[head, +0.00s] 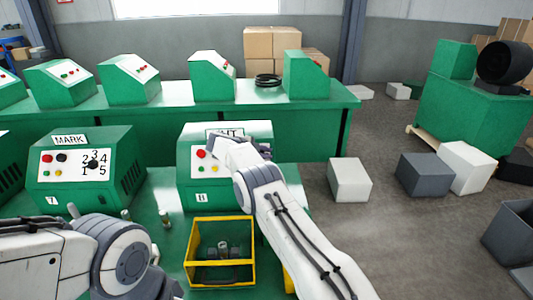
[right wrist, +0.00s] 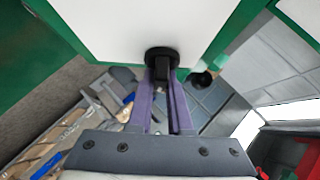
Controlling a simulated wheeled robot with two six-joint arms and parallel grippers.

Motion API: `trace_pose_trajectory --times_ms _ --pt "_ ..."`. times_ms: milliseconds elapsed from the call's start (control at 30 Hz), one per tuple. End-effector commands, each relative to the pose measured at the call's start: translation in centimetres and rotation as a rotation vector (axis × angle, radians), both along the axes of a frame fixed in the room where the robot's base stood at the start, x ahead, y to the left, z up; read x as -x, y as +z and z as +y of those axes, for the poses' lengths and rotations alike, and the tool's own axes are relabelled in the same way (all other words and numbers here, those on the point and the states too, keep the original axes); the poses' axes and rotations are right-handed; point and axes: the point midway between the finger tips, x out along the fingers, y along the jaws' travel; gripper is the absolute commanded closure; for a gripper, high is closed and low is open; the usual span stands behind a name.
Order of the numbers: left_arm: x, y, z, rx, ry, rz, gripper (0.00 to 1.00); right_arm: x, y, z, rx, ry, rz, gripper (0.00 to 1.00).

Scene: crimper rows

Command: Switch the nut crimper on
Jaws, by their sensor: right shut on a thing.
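The nut crimper (head: 194,150) is a green box with a white sloping panel, standing on the green bench. Its top label is partly covered by my right arm, with only the last letters readable. The rest of the panel is hidden behind my right gripper (head: 222,150). In the right wrist view my right gripper (right wrist: 161,88) is shut on a black rotary knob (right wrist: 162,53) on the white panel. My left arm is at the lower left, and its gripper is not visible.
A green box labelled MARK (head: 82,188) stands left of the crimper, with a numbered dial. A yellow crate (head: 190,255) holding dark parts sits in front of the crimper. Several similar green machines line the back bench (head: 175,118). Grey and white blocks lie on the floor at right.

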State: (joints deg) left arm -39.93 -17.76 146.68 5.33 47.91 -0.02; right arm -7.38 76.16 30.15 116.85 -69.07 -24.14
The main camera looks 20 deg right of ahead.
Motion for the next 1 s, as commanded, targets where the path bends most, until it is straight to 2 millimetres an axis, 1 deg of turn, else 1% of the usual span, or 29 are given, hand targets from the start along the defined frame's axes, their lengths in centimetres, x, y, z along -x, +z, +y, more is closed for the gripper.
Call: trace_pose_trajectory --times_ms 33,167,200,233,267,533,667,767,1000 --pt "0.0 0.0 0.0 0.000 0.000 0.000 0.50 0.0 -0.3 0.2 -0.005 0.002 0.002 1.00" --pt "0.0 0.0 0.0 0.000 0.000 0.000 0.50 0.0 -0.3 0.2 -0.004 0.001 0.002 1.00" --pt "0.0 0.0 0.0 0.000 0.000 0.000 0.50 0.0 -0.3 0.2 -0.004 0.001 0.002 0.67" --pt "0.0 0.0 0.0 0.000 0.000 0.000 0.50 0.0 -0.3 0.2 -0.004 0.001 0.002 0.56" --pt "0.0 0.0 0.0 0.000 0.000 0.000 0.50 0.0 -0.2 0.2 -0.004 0.001 0.002 0.53" --pt "0.0 0.0 0.0 0.000 0.000 0.000 0.50 0.0 -0.1 0.0 -0.002 0.000 0.001 0.53" --pt "0.0 -0.3 0.0 0.000 0.000 0.000 0.50 0.2 0.2 0.6 -0.002 0.001 0.000 0.53" --pt "0.0 -0.8 0.0 0.000 0.000 0.000 0.50 0.6 0.9 1.8 -0.002 0.002 -0.001 0.53" --pt "0.0 -2.2 0.0 0.000 0.000 0.000 0.50 2.3 3.2 5.7 -0.003 0.002 -0.002 0.53"
